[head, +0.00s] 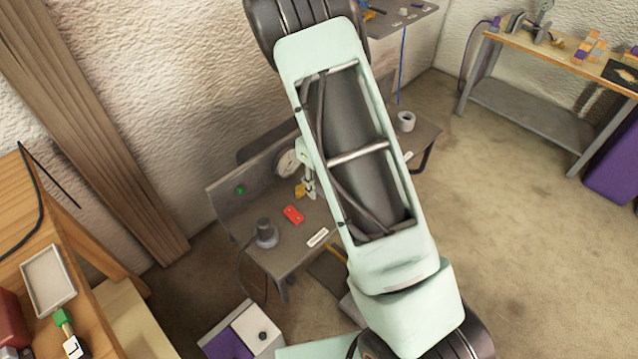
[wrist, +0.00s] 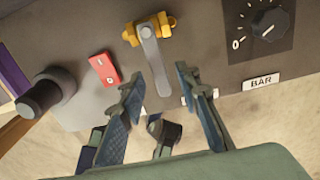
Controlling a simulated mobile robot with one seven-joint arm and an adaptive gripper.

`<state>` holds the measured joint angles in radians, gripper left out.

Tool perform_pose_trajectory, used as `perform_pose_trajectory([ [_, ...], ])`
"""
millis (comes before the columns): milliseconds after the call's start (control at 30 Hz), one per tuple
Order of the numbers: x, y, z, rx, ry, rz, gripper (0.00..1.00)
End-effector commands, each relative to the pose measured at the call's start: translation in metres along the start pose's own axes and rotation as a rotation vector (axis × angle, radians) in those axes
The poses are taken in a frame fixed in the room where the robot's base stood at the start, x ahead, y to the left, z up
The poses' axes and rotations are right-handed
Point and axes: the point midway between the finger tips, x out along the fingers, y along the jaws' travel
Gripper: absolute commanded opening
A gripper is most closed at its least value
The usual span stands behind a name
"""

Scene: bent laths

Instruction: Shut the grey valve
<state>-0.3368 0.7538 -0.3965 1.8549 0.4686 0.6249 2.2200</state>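The grey valve has a grey lever (wrist: 152,62) on a yellow body (wrist: 131,36). In the wrist view the lever points down the picture, across the body. The body also shows in the head view (head: 300,191), partly behind my arm. My gripper (wrist: 160,80) is open, with one finger on each side of the lever's free end in the picture. Neither finger visibly touches the lever; how far the fingers are above it, I cannot tell.
A red switch block (wrist: 103,68) and a dark round knob (wrist: 46,92) stand left of the valve. A black dial (wrist: 270,23) and a BAR label (wrist: 261,83) are to its right. The grey bench (head: 275,258) has a raised back panel with a round gauge (head: 288,162).

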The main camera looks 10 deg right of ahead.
Motion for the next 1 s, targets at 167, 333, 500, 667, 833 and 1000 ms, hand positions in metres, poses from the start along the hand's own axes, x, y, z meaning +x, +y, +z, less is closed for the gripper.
perform_pose_trajectory([
  [167, -0.011, 0.0, 0.001, -0.001, -0.002, 0.0, 0.3],
  [333, -0.043, 0.0, 0.002, -0.002, -0.004, -0.001, 0.3],
  [500, -0.08, 0.0, 0.001, -0.002, -0.004, -0.002, 0.3],
  [667, -0.105, 0.0, 0.001, -0.001, -0.003, -0.001, 0.3],
  [833, -0.119, 0.0, 0.001, 0.0, -0.002, -0.001, 0.3],
  [1000, -0.12, 0.0, 0.0, 0.0, 0.0, 0.0, 0.3],
])
